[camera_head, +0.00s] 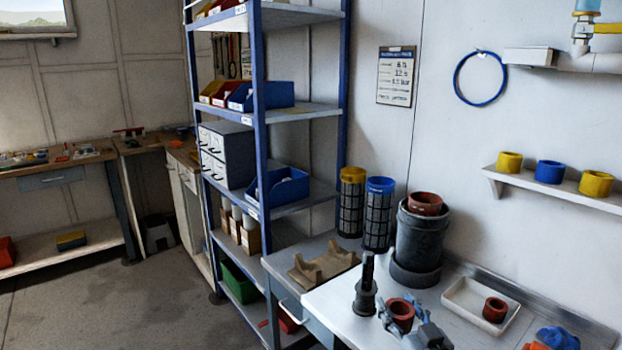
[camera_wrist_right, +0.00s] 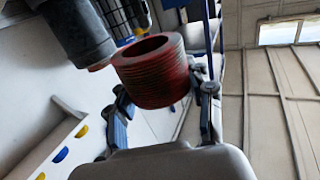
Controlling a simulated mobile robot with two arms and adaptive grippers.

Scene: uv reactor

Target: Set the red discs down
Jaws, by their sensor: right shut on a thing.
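My right gripper (camera_head: 408,322) is shut on a red disc (camera_head: 401,311), a thick hollow ring with a ribbed side, above the workbench. In the right wrist view the held red disc (camera_wrist_right: 152,78) sits between the two fingers of the gripper (camera_wrist_right: 160,108). A second red disc (camera_head: 425,202) sits on top of the dark grey housing (camera_head: 420,240). A third red disc (camera_head: 495,309) stands in the white tray (camera_head: 464,305). My left gripper is not in view.
A dark post on a round base (camera_head: 366,300) stands left of the gripper. Yellow (camera_head: 351,210) and blue (camera_head: 378,215) mesh cartridges stand behind, beside a brown cradle (camera_head: 322,265). Blue and orange items (camera_head: 556,338) lie at the bench's front right.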

